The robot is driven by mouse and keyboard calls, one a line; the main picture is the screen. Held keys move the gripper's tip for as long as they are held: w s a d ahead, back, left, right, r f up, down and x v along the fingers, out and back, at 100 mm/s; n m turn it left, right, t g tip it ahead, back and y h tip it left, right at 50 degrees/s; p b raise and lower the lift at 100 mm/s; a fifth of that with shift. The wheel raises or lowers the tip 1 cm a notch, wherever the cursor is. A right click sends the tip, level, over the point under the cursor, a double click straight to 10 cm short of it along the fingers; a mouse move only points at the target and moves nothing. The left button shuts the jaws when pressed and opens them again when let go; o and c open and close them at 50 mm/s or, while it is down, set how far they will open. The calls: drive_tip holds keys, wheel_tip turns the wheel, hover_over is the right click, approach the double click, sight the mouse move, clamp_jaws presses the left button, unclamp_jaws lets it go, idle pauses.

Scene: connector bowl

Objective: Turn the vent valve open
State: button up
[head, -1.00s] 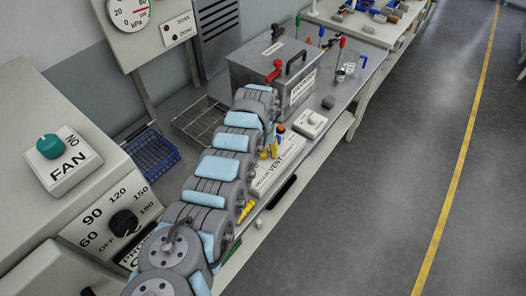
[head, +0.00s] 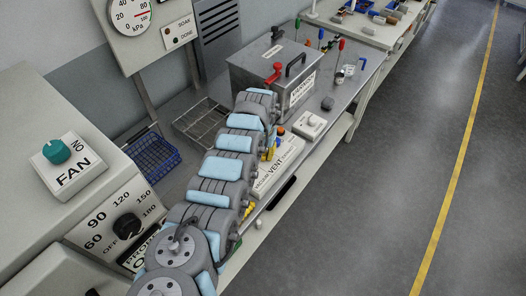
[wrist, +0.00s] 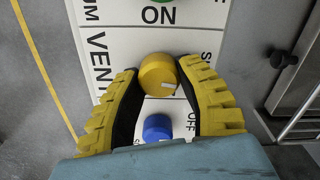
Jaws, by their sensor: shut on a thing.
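The yellow knob (wrist: 158,75) stands on the white panel (wrist: 112,50) beside the printed word VENT in the wrist view. A short white mark shows on the knob's near right side. My gripper (wrist: 158,90) has its yellow and black fingers on both sides of the knob, shut on it. In the head view the white VENT panel (head: 283,163) lies along the bench front. My arm hides the knob and most of the gripper there.
A blue knob (wrist: 157,127) sits close by, between my fingers' lower parts, near the word OFF. A green knob (wrist: 160,2) is beyond, by ON. A wire basket (head: 203,122) lies left.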

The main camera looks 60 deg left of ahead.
drive_tip(key=m+p, duration=0.2)
drive_tip(key=m, duration=0.1)
drive_tip(key=shift+d+m, duration=0.1)
drive_tip(key=shift+m, duration=0.2)
drive_tip(key=m+p, duration=0.1)
drive_tip(key=m, duration=0.3)
drive_tip(key=shift+m, duration=0.3)
drive_tip(key=m, duration=0.4)
drive_tip(key=shift+d, duration=0.1)
drive_tip(key=shift+m+p, duration=0.35)
drive_tip(key=shift+m, duration=1.55)
drive_tip(key=o, duration=1.2)
drive_tip(key=shift+r, duration=0.1)
